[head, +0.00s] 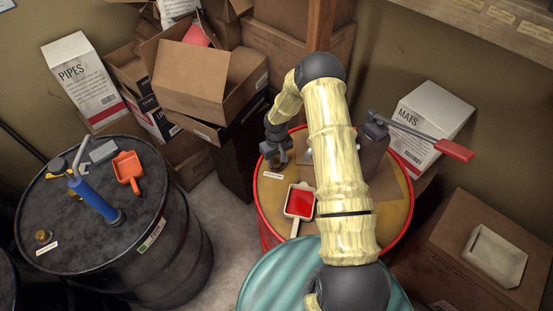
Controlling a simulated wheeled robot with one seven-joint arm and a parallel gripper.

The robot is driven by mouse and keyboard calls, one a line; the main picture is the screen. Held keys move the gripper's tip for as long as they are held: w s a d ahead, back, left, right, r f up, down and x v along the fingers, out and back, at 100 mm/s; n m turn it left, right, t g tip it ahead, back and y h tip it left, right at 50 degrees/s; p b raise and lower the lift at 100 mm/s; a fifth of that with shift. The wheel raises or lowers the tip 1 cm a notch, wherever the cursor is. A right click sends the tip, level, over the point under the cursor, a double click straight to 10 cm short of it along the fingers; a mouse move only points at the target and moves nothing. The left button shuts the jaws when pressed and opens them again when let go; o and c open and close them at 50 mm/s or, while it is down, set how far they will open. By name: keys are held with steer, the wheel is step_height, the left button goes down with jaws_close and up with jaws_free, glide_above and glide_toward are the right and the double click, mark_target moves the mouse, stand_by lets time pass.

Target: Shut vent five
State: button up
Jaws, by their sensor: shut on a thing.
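A red-rimmed drum (384,221) with a dull yellow lid stands in the middle of the head view. My gripper (278,161) points down at the left part of this lid, just behind a small white label (272,175). It is shut on a small fitting there, which looks like a vent; the fingers mostly hide it. The label is too small to read, so I cannot confirm the number five. Another small brass vent (43,236) with its own label sits on the black drum (110,240) at the left.
The red drum's lid also holds a red scoop (299,203) and a dark pump with a red-handled lever (452,149). The black drum carries a blue pump (95,200) and an orange scoop (128,170). A teal drum (270,280) stands in front. Boxes crowd the back.

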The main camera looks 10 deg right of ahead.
steer(key=shift+w+m+b, duration=0.1)
steer(key=shift+m+b, duration=0.3)
steer(key=shift+b, duration=0.15)
steer(key=m+b, duration=0.3)
steer(key=shift+f+m, duration=0.15)
steer(key=shift+m, duration=0.15)
steer(key=m+b, duration=0.3)
steer(key=m, duration=0.1)
steer(key=m+b, duration=0.2)
steer(key=m, duration=0.3)
steer(key=shift+r, duration=0.2)
steer(key=m, duration=0.4)
steer(key=shift+w+d+r+m, duration=0.1)
steer(key=shift+m, duration=0.2)
steer(key=o, duration=1)
steer(key=shift+c, duration=0.2)
